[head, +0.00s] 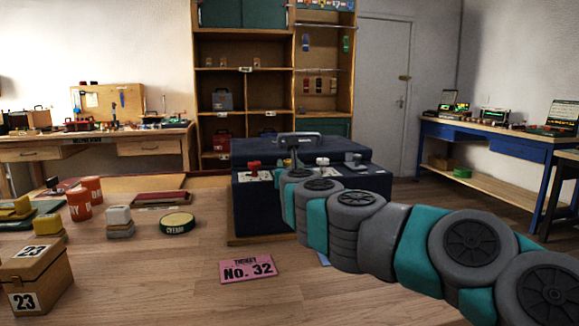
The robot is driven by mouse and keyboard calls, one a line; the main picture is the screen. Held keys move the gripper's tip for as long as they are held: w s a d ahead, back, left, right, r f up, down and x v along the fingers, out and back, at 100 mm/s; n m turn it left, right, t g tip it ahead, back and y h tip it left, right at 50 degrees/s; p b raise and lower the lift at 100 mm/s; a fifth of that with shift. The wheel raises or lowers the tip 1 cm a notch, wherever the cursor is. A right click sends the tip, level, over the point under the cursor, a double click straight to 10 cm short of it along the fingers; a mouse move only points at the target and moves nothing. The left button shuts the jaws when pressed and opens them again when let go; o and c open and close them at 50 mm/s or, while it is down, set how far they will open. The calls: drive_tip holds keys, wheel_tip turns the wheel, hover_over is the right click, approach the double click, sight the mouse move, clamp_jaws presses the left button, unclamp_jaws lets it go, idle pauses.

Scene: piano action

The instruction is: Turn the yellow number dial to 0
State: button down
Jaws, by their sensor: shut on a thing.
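A dark blue box (259,198) with a top handle stands at the far side of the wooden table. Its top panel has a red control (254,165) on the left and pale and grey controls on the right. My gripper (292,152) is small and dark at the end of my arm, over the middle of this panel. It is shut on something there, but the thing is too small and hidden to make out.
A pink ticket "No. 32" (248,269) lies in front of the box. A round tin (177,222), a grey and white block (119,221), orange cups (80,205) and a wooden box marked 23 (36,278) stand to the left. My arm fills the right side.

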drive_tip(key=m+h, duration=0.2)
drive_tip(key=h, duration=0.1)
drive_tip(key=m+h, duration=0.2)
drive_tip(key=h, duration=0.1)
drive_tip(key=shift+a+h, duration=0.2)
drive_tip(key=shift+h, duration=0.1)
drive_tip(key=shift+d+r+m+g+h, duration=0.1)
drive_tip(key=shift+m+g+h, duration=0.3)
drive_tip(key=shift+m+h, duration=0.8)
drive_tip(key=shift+d+r+h, duration=0.1)
drive_tip(key=shift+h, duration=0.4)
drive_tip(key=shift+c, duration=2.4)
unclamp_jaws()
drive_tip(key=b+v, duration=0.1)
drive_tip(key=v, duration=0.6)
drive_tip(key=shift+s+a+b, duration=0.2)
drive_tip(key=shift+s+b, duration=0.1)
drive_tip(key=shift+b, duration=0.1)
